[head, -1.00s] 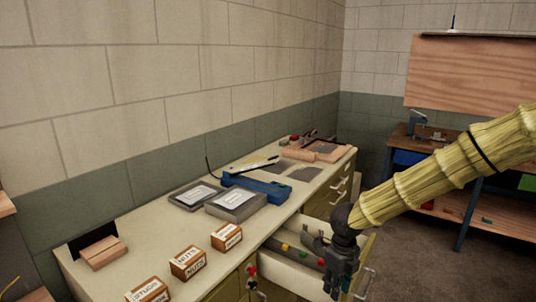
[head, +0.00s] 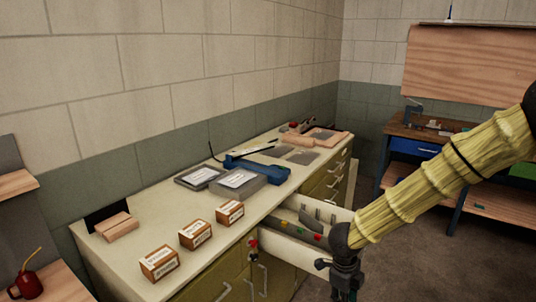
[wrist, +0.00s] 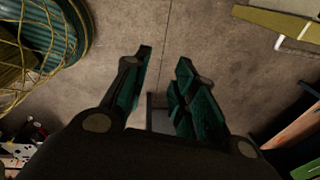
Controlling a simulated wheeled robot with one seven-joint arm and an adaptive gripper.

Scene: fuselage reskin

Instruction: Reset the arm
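My arm in its yellow ribbed sleeve (head: 440,180) reaches in from the right of the head view. My gripper (head: 345,282) hangs low at its end, in front of the open drawer (head: 292,247), and its fingertips run toward the lower edge of the picture. In the wrist view, the two dark green-padded fingers of my gripper (wrist: 164,72) stand apart with nothing between them. Bare concrete floor (wrist: 205,30) shows beyond the fingers.
The open drawer holds several small coloured parts. The long counter (head: 150,225) bears several labelled boxes (head: 195,234), grey trays (head: 238,183) and a blue tool (head: 260,168). A wooden workbench (head: 425,137) stands at the back right. Floor between is clear.

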